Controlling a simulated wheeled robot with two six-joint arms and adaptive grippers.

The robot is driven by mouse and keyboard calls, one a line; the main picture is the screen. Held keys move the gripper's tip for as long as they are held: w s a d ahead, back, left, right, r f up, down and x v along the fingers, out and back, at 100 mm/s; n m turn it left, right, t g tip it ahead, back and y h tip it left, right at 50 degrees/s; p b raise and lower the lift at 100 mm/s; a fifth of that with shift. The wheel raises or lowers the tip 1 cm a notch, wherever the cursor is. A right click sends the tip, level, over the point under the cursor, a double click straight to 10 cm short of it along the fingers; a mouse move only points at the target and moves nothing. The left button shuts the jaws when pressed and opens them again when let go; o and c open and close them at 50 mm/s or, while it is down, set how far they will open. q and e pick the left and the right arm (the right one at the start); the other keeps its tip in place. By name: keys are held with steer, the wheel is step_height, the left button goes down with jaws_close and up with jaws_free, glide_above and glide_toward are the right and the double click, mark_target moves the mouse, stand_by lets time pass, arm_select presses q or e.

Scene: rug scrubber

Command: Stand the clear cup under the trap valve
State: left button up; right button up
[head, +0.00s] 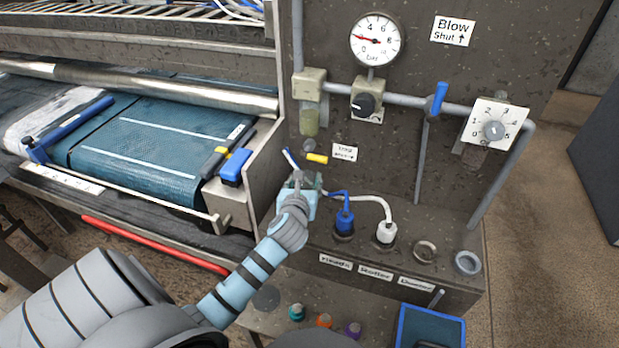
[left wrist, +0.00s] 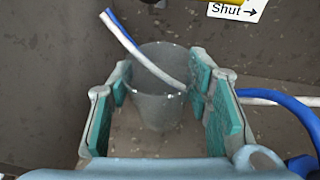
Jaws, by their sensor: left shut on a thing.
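My left gripper (head: 299,183) is low in front of the dark panel, below the trap bowl (head: 310,121). In the left wrist view its teal-padded fingers (left wrist: 165,105) are shut on the clear cup (left wrist: 157,108), one on each side. The cup looks upright, its mouth facing up; whether its base touches the ledge cannot be told. In the head view the gripper mostly hides the cup. The yellow trap valve handle (head: 316,158) is just above and right of the gripper, beside its label (head: 345,151). My right gripper is not in view.
A blue and white hose pair (left wrist: 130,45) crosses at the cup's mouth. A blue plug (head: 344,220) and a white plug (head: 386,233) stand in sockets to the right. A blue clamp (head: 235,167) is at the left. The blow lever (head: 437,98) and dial (head: 494,130) are higher right.

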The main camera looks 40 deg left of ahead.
arm_select(q)
steer(key=x, duration=0.2)
steer(key=r+x, duration=0.1)
steer(key=x, duration=0.2)
steer(key=b+x, duration=0.1)
steer(key=x, duration=0.1)
steer(key=shift+w+a+r, duration=0.1)
steer(key=shift+w+r, duration=0.15)
steer(key=shift+w, duration=0.3)
steer(key=shift+w+a+f+b, duration=0.1)
steer(key=shift+f+b, duration=0.1)
steer(key=shift+b, duration=0.1)
steer(key=f, duration=0.1)
steer(key=f+b, duration=0.1)
steer(key=shift+s+f, duration=0.25)
steer(key=shift+f, duration=0.1)
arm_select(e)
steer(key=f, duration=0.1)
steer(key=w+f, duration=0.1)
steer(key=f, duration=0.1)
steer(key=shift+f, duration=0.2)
arm_select(q)
steer(key=shift+w, duration=0.1)
steer(key=o, duration=1)
steer(key=shift+o, duration=0.3)
